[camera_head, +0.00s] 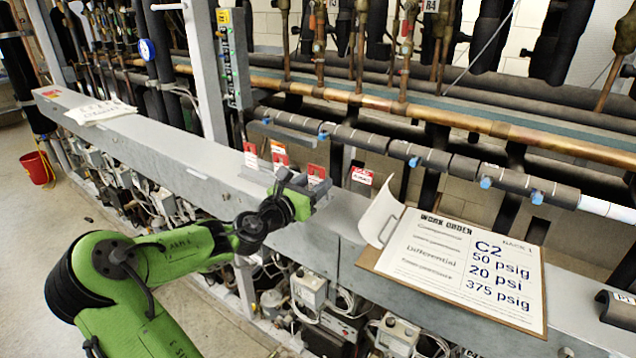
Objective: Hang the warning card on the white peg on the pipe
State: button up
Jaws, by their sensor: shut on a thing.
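Several red-and-white cards stand in a row at the middle of the grey beam: one at the left (250,156), one with an orange top (279,154), and a red one (317,171) at my gripper. My gripper (308,186) is low over the beam, shut on this last warning card; its jaws hide the card's lower part. I cannot tell whether the card still touches its holder. The dark pipe (450,164) runs behind the beam, with several blue fittings along it. I cannot make out a white peg on it; its right end has a white section (606,209).
A clipboard (455,265) with printed sheets lies on the beam at right. A red-and-white label (362,176) is just right of my gripper. Papers (100,111) lie at the beam's far left. A grey upright post (205,75) and copper pipes (450,116) stand behind.

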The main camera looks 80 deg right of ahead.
jog(key=shift+r, duration=0.1)
jog(key=shift+r+p, duration=2.5)
jog(key=shift+p, duration=0.45)
jog(key=shift+f, duration=0.1)
jog(key=a+r+p, duration=0.1)
jog(key=w+a+r+p, duration=0.1)
jog(key=a, duration=0.1)
jog(key=w+a+r+p, duration=0.1)
jog(key=shift+a, duration=0.35)
jog(key=shift+s, duration=0.1)
